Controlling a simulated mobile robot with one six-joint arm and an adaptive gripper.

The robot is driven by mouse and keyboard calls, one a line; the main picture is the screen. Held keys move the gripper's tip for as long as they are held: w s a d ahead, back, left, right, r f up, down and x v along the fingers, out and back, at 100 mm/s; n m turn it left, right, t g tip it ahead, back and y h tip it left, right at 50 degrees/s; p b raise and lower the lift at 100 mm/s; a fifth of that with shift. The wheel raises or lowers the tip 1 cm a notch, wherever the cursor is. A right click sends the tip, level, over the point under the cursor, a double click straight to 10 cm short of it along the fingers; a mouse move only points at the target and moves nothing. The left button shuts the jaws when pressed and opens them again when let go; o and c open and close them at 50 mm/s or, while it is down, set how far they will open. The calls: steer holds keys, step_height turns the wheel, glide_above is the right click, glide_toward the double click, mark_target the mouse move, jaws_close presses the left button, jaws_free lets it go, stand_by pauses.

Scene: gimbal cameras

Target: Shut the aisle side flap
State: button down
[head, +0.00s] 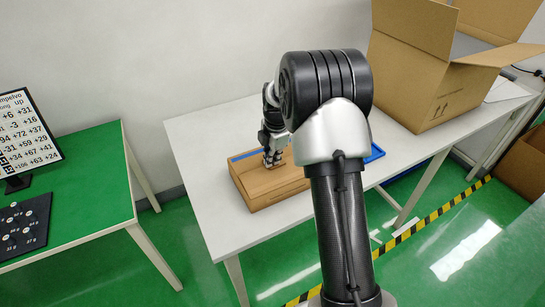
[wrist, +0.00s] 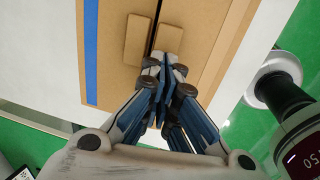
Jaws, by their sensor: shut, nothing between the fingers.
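A low cardboard box (head: 265,194) with a blue stripe lies on the white table. In the wrist view its top shows two panels, a left one (wrist: 112,60) beside the blue stripe (wrist: 91,50) and a right one (wrist: 208,40), with a dark seam between them. A light brown tab sits on each side of the seam, left (wrist: 138,38) and right (wrist: 168,42). Both panels look about flat; I cannot tell which is the aisle side flap. My gripper (head: 271,160) is shut and empty over the box top; its fingertips (wrist: 163,62) overlap the seam. Contact is unclear.
A large open carton (head: 410,85) stands on the right of the white table (head: 215,135). A blue tray (head: 375,154) shows partly behind my arm. A green table (head: 85,180) with a number board (head: 28,135) stands left. Yellow-black tape (head: 440,216) marks the floor.

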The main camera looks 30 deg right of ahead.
steer(key=shift+w+f, duration=0.5)
steer(key=shift+f, duration=0.2)
steer(key=shift+r+p, duration=0.2)
steer(key=shift+p, duration=0.15)
